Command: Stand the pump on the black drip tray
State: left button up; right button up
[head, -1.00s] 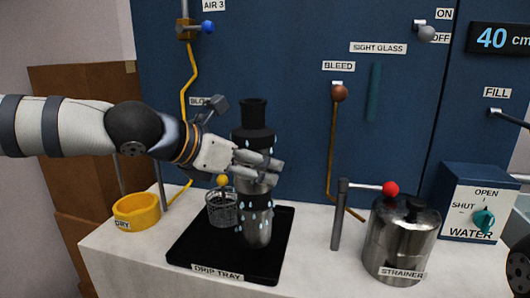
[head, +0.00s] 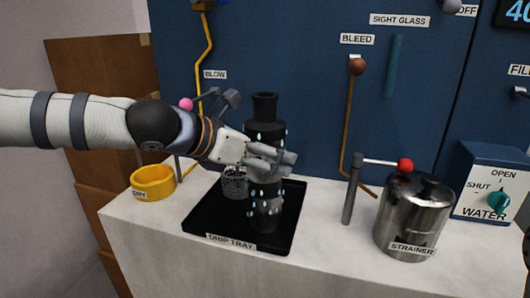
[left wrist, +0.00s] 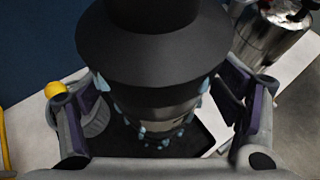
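The pump (head: 265,135) is a dark upright cylinder with a wide black collar, metallic and black bands, and water drops on its sides. Its foot appears to rest on the black drip tray (head: 212,222), right of the tray's middle. My left gripper (head: 272,158) reaches in from the left around the pump's body, below the collar. In the left wrist view the pump's collar (left wrist: 152,45) fills the middle. The fingers stand on either side of the body, with gaps showing, so the gripper looks open.
A yellow DRY ring (head: 153,182) is at the left. A post with a red-knobbed lever (head: 404,165), a steel strainer (head: 412,220) and a blue WATER box (head: 490,190) stand at the right.

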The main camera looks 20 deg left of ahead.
pick_arm(q)
jog(key=v, duration=1.2)
